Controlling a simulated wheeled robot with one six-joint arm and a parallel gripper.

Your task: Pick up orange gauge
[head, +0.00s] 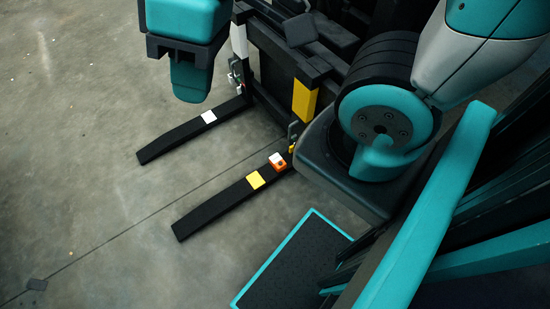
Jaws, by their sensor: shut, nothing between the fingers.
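The orange gauge (277,165) is a small orange block with a pale top face. It sits near the inner end of the nearer of two long black fork-like bars (205,215), beside a flat yellow square. My gripper (190,92) is at the upper left, a dark wide palm with teal fingers together below it. It is shut and empty, high over the floor. It is well apart from the gauge, to its upper left in the picture.
A yellow square (255,180) lies on the nearer bar and a white square (209,117) on the farther one. A black frame with a yellow block (304,98) stands behind the gauge. A teal-edged dark platform (294,265) lies at the lower middle. The floor at left is mostly clear.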

